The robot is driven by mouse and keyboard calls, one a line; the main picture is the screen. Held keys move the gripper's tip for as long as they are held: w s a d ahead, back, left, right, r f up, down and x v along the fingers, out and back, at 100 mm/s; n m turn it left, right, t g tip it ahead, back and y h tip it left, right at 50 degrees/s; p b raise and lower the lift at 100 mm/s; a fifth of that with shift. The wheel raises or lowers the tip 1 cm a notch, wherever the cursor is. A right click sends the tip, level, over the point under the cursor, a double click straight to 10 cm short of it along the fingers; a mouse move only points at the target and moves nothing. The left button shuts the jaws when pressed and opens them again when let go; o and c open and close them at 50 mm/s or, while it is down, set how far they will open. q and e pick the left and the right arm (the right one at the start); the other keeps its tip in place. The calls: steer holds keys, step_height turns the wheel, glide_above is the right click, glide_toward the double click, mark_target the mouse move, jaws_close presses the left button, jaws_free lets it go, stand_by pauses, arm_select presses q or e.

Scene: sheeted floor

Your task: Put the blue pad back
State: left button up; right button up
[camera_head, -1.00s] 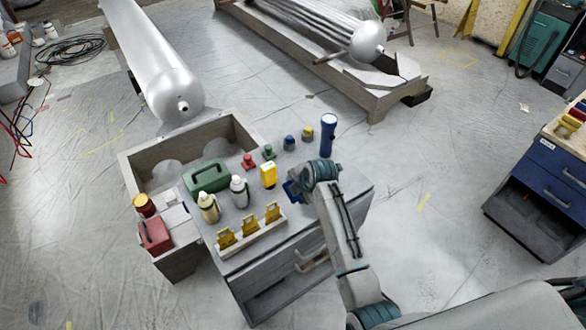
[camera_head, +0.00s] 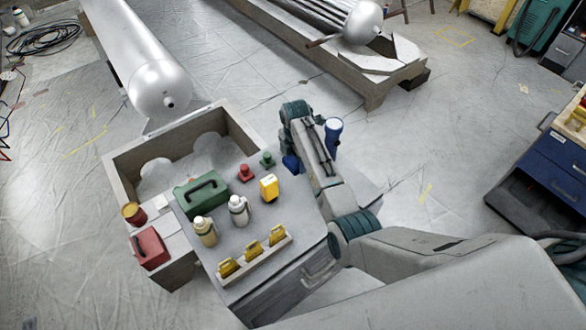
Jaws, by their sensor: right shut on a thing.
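A blue thing (camera_head: 291,163), which looks like the blue pad, shows under my right gripper (camera_head: 287,150) at the far right part of the grey bench top (camera_head: 285,220). My right gripper is shut on it. My wrist and forearm hide the fingertips and much of the pad, so I cannot tell whether it touches the bench top. My left gripper is not in view.
Near the right gripper stand a green stamp (camera_head: 267,160), a red stamp (camera_head: 245,173), a yellow device (camera_head: 269,187) and a blue flashlight (camera_head: 333,135). Two bottles (camera_head: 239,211), a green case (camera_head: 201,195) and a rack of yellow tags (camera_head: 254,255) stand further left and front.

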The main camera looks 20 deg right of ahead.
mark_target(295, 178)
steer(key=shift+s+f, duration=0.15)
steer(key=shift+f, duration=0.35)
steer(key=shift+s+f, duration=0.15)
steer(key=shift+f, duration=0.35)
steer(key=f, duration=0.4)
steer(key=shift+w+f+p, duration=0.2)
steer(key=shift+f+p, duration=0.1)
steer(key=shift+f, duration=0.1)
steer(key=shift+s, duration=0.15)
steer(key=o, duration=1)
steer(key=shift+o, duration=0.2)
step_height(295, 178, up, 12)
steer(key=shift+b, duration=0.55)
